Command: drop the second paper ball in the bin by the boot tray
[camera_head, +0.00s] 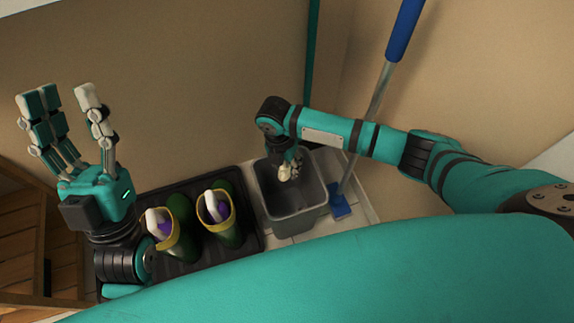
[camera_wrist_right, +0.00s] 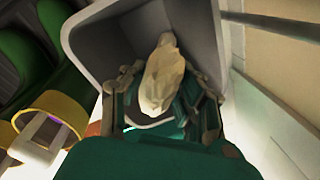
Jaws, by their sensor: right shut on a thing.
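The grey bin (camera_head: 293,209) stands to the right of the black boot tray (camera_head: 177,266). In the right wrist view the bin (camera_wrist_right: 90,42) fills the upper middle. My right gripper (camera_head: 290,168) points down at the bin's mouth and is shut on a crumpled cream paper ball. The paper ball (camera_wrist_right: 163,80) shows between the fingers in the right wrist view, over the bin's inside. My left gripper (camera_head: 68,100) is raised at the left, fingers up and spread, open and empty. I cannot see another paper ball in the bin.
Two green boots with yellow rims (camera_head: 219,214) stand on the boot tray, with white and purple things in their tops. A blue-handled tool (camera_head: 376,105) leans just right of the bin. Wooden slats (camera_head: 22,225) are at the far left. Beige walls rise behind.

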